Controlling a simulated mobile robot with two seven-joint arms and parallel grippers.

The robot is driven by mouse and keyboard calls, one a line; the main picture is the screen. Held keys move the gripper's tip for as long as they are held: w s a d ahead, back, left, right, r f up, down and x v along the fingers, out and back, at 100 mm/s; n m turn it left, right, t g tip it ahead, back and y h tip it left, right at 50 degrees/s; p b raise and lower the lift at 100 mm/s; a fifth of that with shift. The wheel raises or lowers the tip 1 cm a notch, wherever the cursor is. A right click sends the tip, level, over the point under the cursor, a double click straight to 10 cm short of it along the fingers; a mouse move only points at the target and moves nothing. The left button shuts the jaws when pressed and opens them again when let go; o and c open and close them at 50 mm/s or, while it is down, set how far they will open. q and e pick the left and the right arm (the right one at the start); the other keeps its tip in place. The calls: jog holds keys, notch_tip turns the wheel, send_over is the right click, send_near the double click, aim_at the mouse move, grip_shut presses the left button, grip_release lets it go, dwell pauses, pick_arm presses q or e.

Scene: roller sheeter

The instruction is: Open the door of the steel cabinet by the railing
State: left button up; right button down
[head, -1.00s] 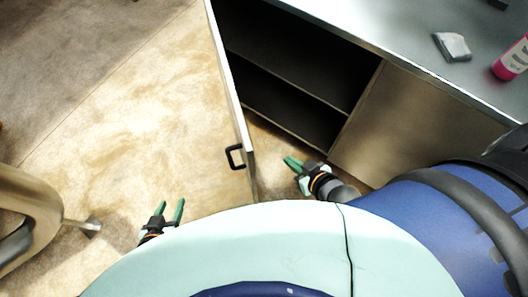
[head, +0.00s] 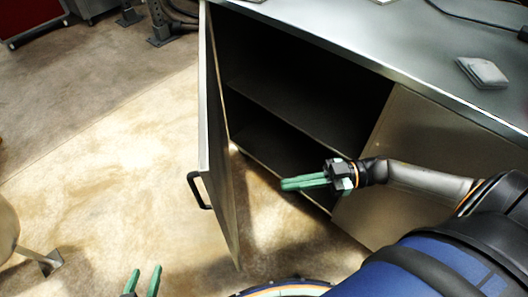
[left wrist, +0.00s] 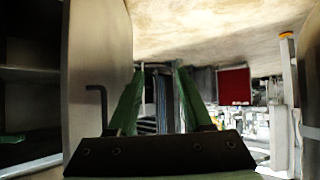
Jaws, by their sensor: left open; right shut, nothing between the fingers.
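The steel cabinet (head: 430,150) stands at the right of the head view. Its left door (head: 216,150) is swung wide open, and the dark inside with a shelf (head: 290,110) shows. The black door handle (head: 199,191) is on the door's outer face near its free edge. My right gripper (head: 284,185) is shut and empty, in front of the opening, on the inner side of the door and apart from it. My left gripper (head: 146,272) is open and empty at the bottom, left of the door. The left wrist view shows its green fingers (left wrist: 155,95) apart, with the handle (left wrist: 100,105) beside them.
The steel top (head: 400,40) holds a folded grey cloth (head: 482,72) and a black cable (head: 470,18). A metal leg piece (head: 40,262) stands at lower left. The floor (head: 110,170) left of the door is clear.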

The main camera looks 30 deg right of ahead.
jog(key=b, duration=0.1)
send_near(221, 194)
jog(key=x, duration=0.5)
jog(key=shift+s+a+r, duration=0.1)
jog(key=shift+a+r, duration=0.05)
jog(key=shift+r, duration=0.15)
pick_arm(q)
jog(key=w+r+t, duration=0.3)
jog(key=w+r, duration=0.1)
jog(key=r, duration=0.2)
jog(key=shift+r+m+h, duration=0.3)
jog(key=shift+r+h, duration=0.1)
pick_arm(e)
jog(key=shift+x, duration=0.85)
pick_arm(q)
jog(key=shift+a, duration=0.1)
